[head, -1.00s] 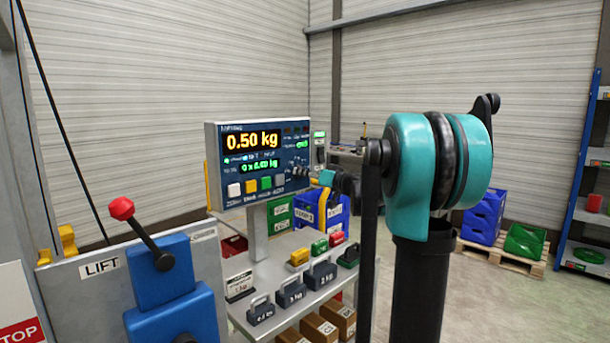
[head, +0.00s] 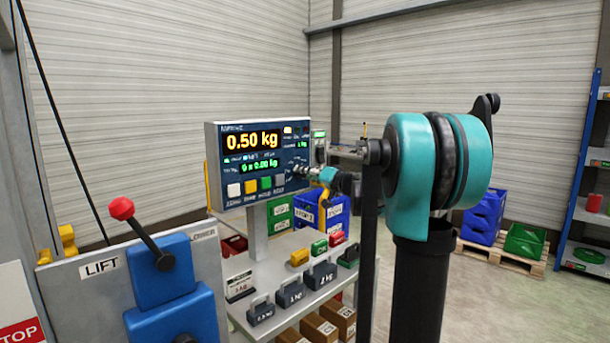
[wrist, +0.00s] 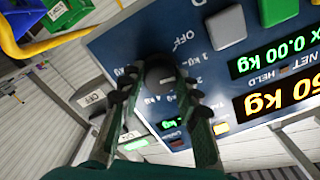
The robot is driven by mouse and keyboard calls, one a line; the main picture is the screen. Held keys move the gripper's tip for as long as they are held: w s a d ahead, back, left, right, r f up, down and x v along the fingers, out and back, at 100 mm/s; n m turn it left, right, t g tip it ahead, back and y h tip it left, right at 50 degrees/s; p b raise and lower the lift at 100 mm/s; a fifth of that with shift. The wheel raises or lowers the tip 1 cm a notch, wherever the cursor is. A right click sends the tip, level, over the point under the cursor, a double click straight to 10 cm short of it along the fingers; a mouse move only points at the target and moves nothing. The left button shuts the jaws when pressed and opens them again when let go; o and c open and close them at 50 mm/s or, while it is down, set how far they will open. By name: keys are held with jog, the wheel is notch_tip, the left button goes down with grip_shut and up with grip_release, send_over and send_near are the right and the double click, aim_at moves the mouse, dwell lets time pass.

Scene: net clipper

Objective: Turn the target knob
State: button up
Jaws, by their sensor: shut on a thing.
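The dark round knob (wrist: 158,72) sits on the blue panel of the weighing display (wrist: 115,42). Printed marks around it include OFF and kg values. A pale mark shows on its face, but I cannot tell exactly which value it points at. My gripper (wrist: 158,84) is shut on the knob, one finger on each side. In the head view my gripper (head: 302,172) is small at the right edge of the display (head: 238,196), and the knob is hard to make out. The display reads 0.50 kg, with a green 0.00 kg line below.
Coloured buttons (head: 250,187) line the display's lower edge. Several weights (head: 290,292) stand on the bench below. A blue lever unit (head: 163,270) with a red ball is at left. Blue and green bins (head: 322,212) lie behind. Open floor is at right.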

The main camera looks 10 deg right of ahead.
jog(key=o, duration=1.2)
jog(key=shift+c, duration=0.2)
jog(key=v, duration=1.2)
